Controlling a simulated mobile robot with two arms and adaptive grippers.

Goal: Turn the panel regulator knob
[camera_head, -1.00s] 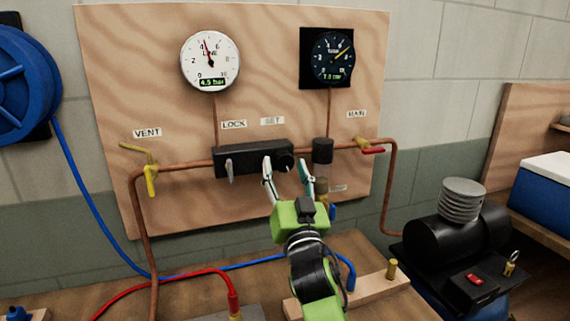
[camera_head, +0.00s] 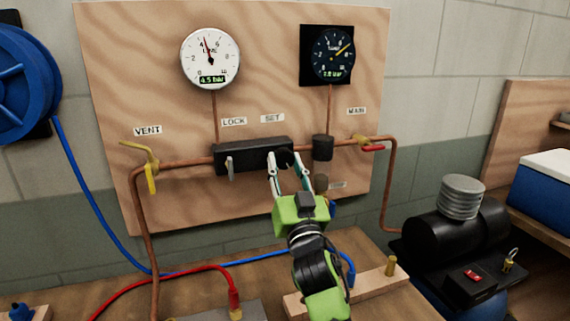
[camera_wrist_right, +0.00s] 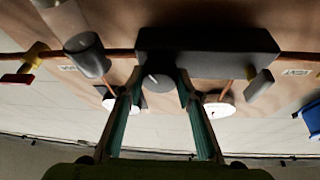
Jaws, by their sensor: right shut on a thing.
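The dark regulator knob (camera_head: 286,157) sits at the right end of the black regulator block (camera_head: 240,157), under the SET label (camera_head: 272,118). My right gripper (camera_head: 287,164) reaches up from below and is shut on the knob, one finger on each side. The right wrist view shows the scene upside down, with the knob face (camera_wrist_right: 157,83) and its light mark between the two fingers (camera_wrist_right: 159,78). The white LINE gauge (camera_head: 209,59) appears to read 4.5 bar. My left gripper is not in view.
A lock lever (camera_head: 229,165) hangs at the block's left part. A dark cylinder (camera_head: 322,148) is close on the right of the knob. The yellow vent valve (camera_head: 151,178) and red main valve (camera_head: 372,147) are on the copper pipe. A compressor (camera_head: 455,232) stands at right.

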